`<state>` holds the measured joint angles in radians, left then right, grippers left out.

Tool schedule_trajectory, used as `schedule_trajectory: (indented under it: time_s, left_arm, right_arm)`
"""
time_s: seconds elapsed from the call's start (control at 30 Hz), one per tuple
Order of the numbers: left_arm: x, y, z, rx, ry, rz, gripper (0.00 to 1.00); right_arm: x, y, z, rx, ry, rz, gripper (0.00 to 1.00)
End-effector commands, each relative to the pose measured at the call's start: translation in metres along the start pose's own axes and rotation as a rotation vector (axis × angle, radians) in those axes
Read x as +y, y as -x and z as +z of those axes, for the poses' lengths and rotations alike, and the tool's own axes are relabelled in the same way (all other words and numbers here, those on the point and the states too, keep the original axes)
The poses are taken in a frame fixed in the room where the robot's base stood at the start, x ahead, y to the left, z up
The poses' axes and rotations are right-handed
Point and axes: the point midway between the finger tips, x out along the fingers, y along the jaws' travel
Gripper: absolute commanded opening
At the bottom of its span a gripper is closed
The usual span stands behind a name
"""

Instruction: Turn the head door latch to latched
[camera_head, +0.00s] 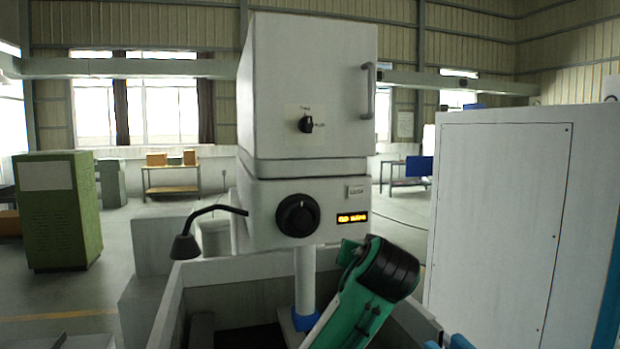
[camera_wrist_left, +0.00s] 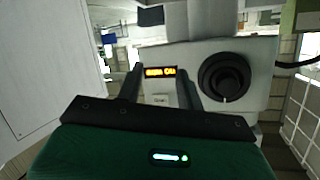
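The head door latch (camera_head: 305,124) is a small black knob on a pale plate. The plate has small labels above and to the right of the knob. The latch sits on the white head door (camera_head: 335,75), which looks closed and has a grey handle (camera_head: 368,90). The labels and pointer are too small to tell the latch's position. My left gripper (camera_wrist_left: 162,80) is open in the left wrist view, with empty space between its fingers. It faces the head's lower panel and is apart from the latch, which that view does not show. My right gripper is not seen.
Below the door are a large black dial (camera_head: 298,215), a lit amber display (camera_head: 352,218) and a small label (camera_head: 356,191). A bent black lamp (camera_head: 186,245) stands left of the head. My green arm link covers the lower right. A tall white cabinet (camera_head: 495,210) stands at right.

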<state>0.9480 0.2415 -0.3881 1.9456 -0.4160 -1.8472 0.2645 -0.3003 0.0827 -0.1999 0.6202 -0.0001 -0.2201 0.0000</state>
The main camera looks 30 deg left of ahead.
Motion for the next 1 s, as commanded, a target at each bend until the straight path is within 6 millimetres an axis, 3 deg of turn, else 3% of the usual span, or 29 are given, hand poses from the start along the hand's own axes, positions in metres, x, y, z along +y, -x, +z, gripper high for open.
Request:
schedule_trajectory:
  time_s: [0.03, 0.3, 0.5, 0.63, 0.77, 1.0]
  left_arm:
    - [-0.011, 0.008, -0.028, 0.032, 0.027, -0.029, 0.37]
    - [-0.075, 0.057, -0.143, 0.165, 0.182, -0.178, 0.37]
    - [-0.119, 0.096, -0.200, 0.237, 0.286, -0.262, 0.37]
    - [-0.134, 0.111, -0.217, 0.260, 0.323, -0.291, 0.37]
    - [-0.141, 0.114, -0.224, 0.266, 0.335, -0.301, 0.37]
    - [-0.153, 0.083, -0.234, 0.262, 0.333, -0.304, 0.37]
  right_arm:
    - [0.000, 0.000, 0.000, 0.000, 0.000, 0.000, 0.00]
    - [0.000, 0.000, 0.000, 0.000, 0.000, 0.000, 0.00]
    - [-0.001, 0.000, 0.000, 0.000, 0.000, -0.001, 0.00]
    - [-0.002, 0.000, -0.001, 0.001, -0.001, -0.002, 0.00]
    - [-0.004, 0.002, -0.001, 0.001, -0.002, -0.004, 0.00]
    - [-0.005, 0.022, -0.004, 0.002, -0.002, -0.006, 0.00]
